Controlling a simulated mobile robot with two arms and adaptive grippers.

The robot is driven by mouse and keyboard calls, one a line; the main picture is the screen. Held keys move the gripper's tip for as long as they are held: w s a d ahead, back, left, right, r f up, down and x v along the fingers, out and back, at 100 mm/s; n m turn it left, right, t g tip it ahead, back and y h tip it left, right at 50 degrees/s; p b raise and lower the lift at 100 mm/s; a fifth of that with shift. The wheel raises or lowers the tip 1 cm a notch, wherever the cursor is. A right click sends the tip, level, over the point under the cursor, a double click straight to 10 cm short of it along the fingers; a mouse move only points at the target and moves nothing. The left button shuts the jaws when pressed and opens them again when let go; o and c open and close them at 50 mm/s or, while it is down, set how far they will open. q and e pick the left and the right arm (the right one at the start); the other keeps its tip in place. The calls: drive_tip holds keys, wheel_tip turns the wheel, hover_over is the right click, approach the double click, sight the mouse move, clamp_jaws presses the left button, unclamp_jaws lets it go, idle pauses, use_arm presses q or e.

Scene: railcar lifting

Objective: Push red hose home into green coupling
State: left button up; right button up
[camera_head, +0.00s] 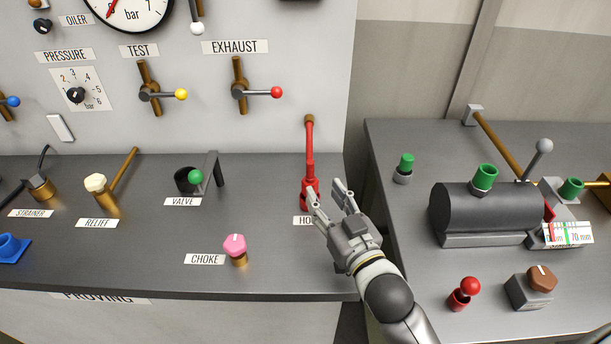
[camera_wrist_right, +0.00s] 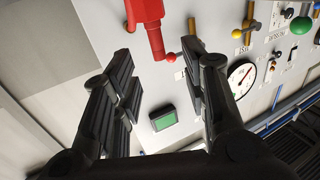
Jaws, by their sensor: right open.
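The red hose (camera_head: 309,150) stands upright at the right end of the proving bench, with a thicker red lower end and a brass tip on top. It also shows at the top of the right wrist view (camera_wrist_right: 147,12). My right gripper (camera_head: 326,189) is open, with its fingers beside the hose's lower end; nothing is seen between them. Green cup-like fittings show at the right: one on top of the black cylinder (camera_head: 484,178), one at its right end (camera_head: 572,188). I cannot tell which is the green coupling. My left gripper is not in view.
A smaller green-topped piece (camera_head: 405,162) stands on the right table (camera_head: 400,215). A red ball-topped piece (camera_head: 467,290) and a brown knob (camera_head: 541,279) are near its front. The pink choke knob (camera_head: 235,246) stands left of my right arm. A gap separates bench and table.

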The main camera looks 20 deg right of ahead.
sight(312, 172)
drive_tip(key=w, duration=0.3)
drive_tip(key=shift+w+a+r+p, duration=0.1)
drive_tip(key=shift+a+r+p, duration=0.15)
drive_tip(key=shift+p, duration=0.1)
drive_tip(key=shift+w+f, duration=0.1)
drive_tip(key=shift+w, duration=0.45)
drive_tip(key=w+p, duration=0.1)
drive_tip(key=w, duration=0.3)
drive_tip(key=shift+p, duration=0.35)
drive_tip(key=shift+w+a+f, duration=0.1)
drive_tip(key=shift+w+f, duration=0.05)
drive_tip(key=shift+w, duration=0.45)
drive_tip(key=shift+s, duration=0.1)
drive_tip(key=c, duration=0.4)
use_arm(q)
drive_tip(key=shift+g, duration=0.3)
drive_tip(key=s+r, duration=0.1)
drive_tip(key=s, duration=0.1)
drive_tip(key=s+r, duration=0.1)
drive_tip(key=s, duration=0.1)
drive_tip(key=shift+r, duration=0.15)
use_arm(e)
clamp_jaws()
